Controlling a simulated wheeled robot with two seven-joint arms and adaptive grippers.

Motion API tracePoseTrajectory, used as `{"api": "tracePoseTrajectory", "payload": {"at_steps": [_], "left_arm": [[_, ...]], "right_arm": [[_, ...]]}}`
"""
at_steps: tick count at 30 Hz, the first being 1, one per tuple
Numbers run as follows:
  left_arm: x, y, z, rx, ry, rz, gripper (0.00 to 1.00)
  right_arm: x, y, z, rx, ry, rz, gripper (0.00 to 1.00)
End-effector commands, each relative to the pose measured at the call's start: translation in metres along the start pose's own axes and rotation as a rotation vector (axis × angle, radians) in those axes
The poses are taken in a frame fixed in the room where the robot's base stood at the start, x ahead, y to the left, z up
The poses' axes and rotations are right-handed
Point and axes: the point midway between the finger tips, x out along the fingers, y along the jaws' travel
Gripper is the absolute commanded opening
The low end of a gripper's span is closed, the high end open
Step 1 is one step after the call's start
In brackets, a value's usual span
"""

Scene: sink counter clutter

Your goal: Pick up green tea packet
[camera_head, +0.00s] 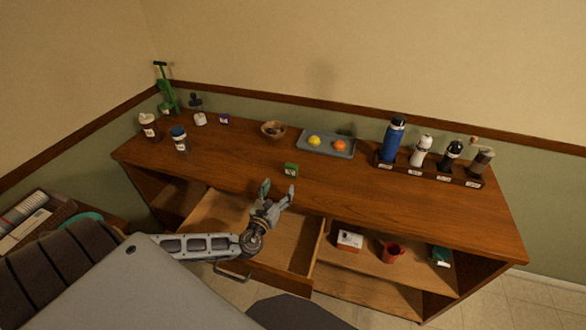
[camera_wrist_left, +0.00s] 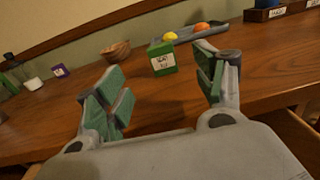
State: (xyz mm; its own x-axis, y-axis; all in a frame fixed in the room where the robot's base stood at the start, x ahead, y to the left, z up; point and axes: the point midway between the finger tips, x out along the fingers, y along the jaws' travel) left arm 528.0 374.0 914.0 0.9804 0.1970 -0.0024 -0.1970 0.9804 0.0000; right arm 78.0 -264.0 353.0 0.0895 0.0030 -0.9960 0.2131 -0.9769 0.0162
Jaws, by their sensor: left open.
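The green tea packet (camera_head: 291,170) is a small green box with a pale label, standing on the wooden counter near its front edge. In the left wrist view the green packet (camera_wrist_left: 162,59) stands ahead of my fingers, between their tips in the picture and apart from both. My left gripper (camera_head: 278,189) is open and empty, in front of the packet near the counter's front edge. Its two fingers with green pads show in the left wrist view (camera_wrist_left: 160,85). My right gripper is not in view.
An open drawer (camera_head: 210,214) lies under my left arm. Behind the packet are a grey tray (camera_head: 328,153) with a yellow and an orange item and a wooden bowl (camera_head: 273,129). A rack (camera_head: 432,177) of bottles stands right. The counter around the packet is clear.

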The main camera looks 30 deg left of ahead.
Motion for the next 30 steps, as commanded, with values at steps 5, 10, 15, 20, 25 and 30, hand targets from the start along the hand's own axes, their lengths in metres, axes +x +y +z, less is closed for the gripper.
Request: {"api": "tracePoseTrajectory", "payload": {"at_steps": [5, 10, 15, 20, 25, 30], "left_arm": [[0.0, 0.0, 0.0, 0.0, 0.0, 0.0, 0.7], [0.001, 0.0, 0.0, 0.0, 0.0, 0.0, 0.7], [0.008, 0.0, 0.001, 0.0, -0.001, 0.0, 0.7], [0.02, 0.0, 0.001, 0.0, -0.002, 0.001, 0.7], [0.035, 0.0, 0.001, 0.001, -0.002, 0.001, 0.7], [0.049, 0.0, 0.0, 0.0, -0.001, 0.001, 0.7]], "right_arm": [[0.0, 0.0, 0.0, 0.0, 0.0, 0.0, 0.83], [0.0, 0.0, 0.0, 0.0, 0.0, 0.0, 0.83], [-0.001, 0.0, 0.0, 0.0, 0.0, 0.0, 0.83], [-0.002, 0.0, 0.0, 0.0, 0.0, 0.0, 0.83], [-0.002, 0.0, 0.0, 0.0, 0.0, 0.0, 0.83], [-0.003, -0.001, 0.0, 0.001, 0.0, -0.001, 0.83]]}}
